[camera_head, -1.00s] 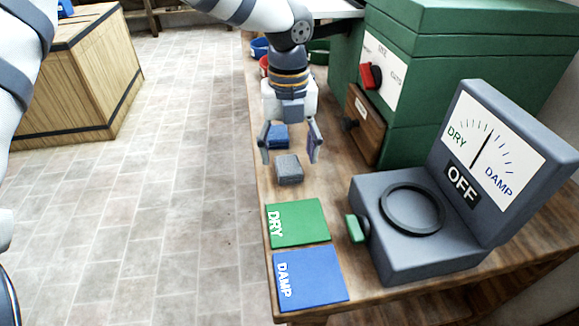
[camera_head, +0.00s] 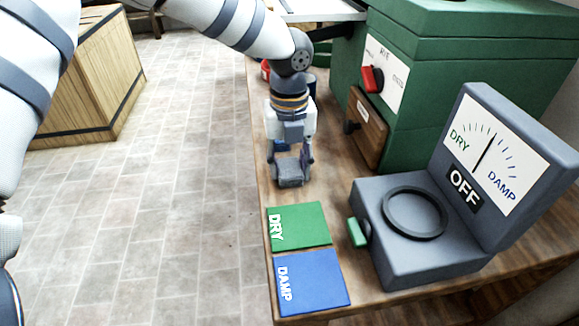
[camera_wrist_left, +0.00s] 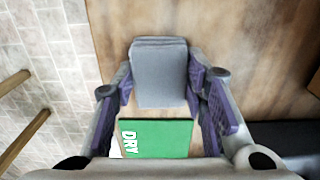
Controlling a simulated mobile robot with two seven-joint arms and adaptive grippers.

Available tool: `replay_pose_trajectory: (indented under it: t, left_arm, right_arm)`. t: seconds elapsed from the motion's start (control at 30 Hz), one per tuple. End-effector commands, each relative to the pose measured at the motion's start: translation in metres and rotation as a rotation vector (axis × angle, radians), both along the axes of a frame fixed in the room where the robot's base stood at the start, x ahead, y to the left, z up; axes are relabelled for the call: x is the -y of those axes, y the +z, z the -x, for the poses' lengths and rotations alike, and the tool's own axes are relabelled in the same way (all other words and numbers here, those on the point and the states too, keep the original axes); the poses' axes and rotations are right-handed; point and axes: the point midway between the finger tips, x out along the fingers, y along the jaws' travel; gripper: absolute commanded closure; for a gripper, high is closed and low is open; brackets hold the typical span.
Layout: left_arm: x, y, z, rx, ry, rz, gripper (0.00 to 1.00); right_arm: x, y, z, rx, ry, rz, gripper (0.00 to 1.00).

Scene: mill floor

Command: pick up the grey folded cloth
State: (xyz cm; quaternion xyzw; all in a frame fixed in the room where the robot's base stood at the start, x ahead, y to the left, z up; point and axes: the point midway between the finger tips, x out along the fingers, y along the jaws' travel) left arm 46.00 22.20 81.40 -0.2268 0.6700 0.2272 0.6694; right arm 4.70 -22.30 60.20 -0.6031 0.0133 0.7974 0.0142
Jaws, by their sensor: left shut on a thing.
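The grey folded cloth (camera_head: 290,173) lies at the left part of the wooden bench, just behind the green DRY mat. In the left wrist view the cloth (camera_wrist_left: 160,75) sits between the two purple-padded fingers. My left gripper (camera_head: 290,168) points down around the cloth and is shut on it, one finger at each side; it also shows in the left wrist view (camera_wrist_left: 162,90). Whether the cloth is clear of the bench top I cannot tell. My right gripper is not in view.
The green DRY mat (camera_head: 299,226) and blue DAMP mat (camera_head: 312,282) lie in front. A grey meter reading OFF (camera_head: 425,235) stands right of them. A green machine (camera_head: 440,85) stands behind.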

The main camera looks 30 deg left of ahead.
Motion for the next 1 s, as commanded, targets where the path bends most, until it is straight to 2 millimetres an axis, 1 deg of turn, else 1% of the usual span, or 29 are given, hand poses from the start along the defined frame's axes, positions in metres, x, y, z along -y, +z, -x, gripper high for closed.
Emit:
replay_pose_trajectory:
  t: [0.07,0.13,0.17,0.2,0.27,0.4,0.43,0.5,0.57,0.6,0.7,0.83,1.0]
  left_arm:
    - [0.000,0.008,-0.001,0.004,0.000,-0.001,0.88]
    - [0.000,0.020,-0.002,0.007,0.000,0.000,0.88]
    - [0.000,0.027,-0.002,0.008,0.000,0.000,0.88]
    - [0.000,0.039,0.001,0.009,-0.001,0.001,0.88]
    - [0.001,0.058,0.016,0.015,-0.003,0.000,0.88]
    - [0.002,0.104,0.051,0.025,-0.003,0.000,0.88]
    - [0.003,0.109,0.062,0.024,-0.003,0.000,0.88]
    - [0.004,0.117,0.085,0.022,-0.003,-0.001,0.88]
    - [0.005,0.122,0.101,0.022,-0.001,0.001,0.88]
    - [0.005,0.122,0.109,0.015,-0.002,0.001,0.88]
    - [0.006,0.125,0.127,0.005,-0.001,0.000,0.88]
    - [0.006,0.128,0.138,0.001,-0.001,0.000,0.88]
    - [0.007,0.128,0.140,0.000,0.000,0.000,0.88]
  right_arm:
    - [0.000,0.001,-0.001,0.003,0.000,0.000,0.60]
    - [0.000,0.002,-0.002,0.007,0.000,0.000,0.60]
    - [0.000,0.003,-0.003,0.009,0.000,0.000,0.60]
    - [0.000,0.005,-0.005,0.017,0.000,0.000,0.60]
    - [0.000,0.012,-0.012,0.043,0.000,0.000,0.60]
    - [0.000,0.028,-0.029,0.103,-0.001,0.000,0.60]
    - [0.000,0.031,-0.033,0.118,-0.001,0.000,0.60]
    - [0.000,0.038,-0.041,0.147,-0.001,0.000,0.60]
    - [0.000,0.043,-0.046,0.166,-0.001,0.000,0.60]
    - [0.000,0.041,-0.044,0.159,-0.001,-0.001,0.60]
    - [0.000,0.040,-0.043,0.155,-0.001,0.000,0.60]
    - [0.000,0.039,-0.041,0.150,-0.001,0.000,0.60]
    - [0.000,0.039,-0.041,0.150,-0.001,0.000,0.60]
